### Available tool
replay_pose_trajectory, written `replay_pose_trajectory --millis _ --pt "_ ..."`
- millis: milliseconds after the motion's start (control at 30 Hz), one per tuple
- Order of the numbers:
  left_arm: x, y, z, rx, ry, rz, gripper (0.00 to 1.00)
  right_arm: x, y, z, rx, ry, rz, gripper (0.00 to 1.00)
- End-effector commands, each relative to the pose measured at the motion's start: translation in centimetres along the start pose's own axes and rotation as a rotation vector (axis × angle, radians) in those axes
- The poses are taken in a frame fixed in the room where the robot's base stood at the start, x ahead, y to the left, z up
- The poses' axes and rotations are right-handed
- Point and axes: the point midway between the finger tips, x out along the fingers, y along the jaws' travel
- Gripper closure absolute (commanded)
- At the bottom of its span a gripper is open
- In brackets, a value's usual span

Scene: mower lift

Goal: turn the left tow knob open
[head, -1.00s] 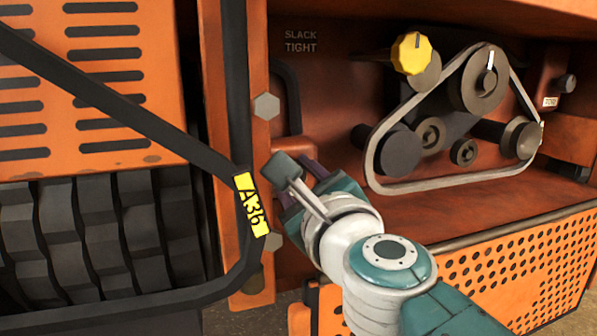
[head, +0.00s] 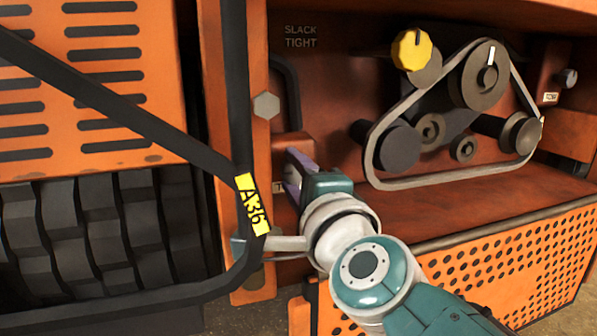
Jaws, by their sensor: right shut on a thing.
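My right gripper (head: 299,174) is at the left side of the orange machine bay, with its purple fingers against a red-brown block there. It is shut on the left tow knob, which the fingers and teal gripper body hide. How far the knob is turned cannot be seen. A small pale label (head: 279,188) shows just left of the fingers. A grey stalk on my right wrist points left, across the black bar. On the bay's far right, a similar dark knob (head: 567,79) sits above a white label (head: 550,98). My left gripper is not in view.
A black bar frame (head: 130,108) with a yellow A36 tag (head: 252,205) stands close left of my right gripper. A belt (head: 450,184) on pulleys and a yellow knob (head: 412,50) are to the right. A perforated orange panel (head: 520,255) lies below.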

Motion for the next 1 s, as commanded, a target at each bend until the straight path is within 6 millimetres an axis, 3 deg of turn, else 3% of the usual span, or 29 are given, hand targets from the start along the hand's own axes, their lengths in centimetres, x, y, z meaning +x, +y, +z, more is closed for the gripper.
replay_pose_trajectory --millis 300,800,833,900,1000 --pt "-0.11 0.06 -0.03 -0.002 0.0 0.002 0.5 -0.01 0.11 -0.02 -0.106 0.0 0.002 1.0" --pt "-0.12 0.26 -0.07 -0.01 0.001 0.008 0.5 -0.01 0.1 -0.02 -0.125 0.0 0.001 1.0" --pt "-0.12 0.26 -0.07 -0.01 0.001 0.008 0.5 -0.01 0.11 -0.02 -0.125 0.0 0.001 0.54" --pt "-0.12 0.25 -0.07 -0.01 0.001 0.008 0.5 -0.01 0.1 -0.02 -0.125 0.0 0.001 0.46" --pt "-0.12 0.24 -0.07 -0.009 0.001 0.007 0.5 -0.01 0.09 -0.02 -0.124 0.0 0.001 0.45"
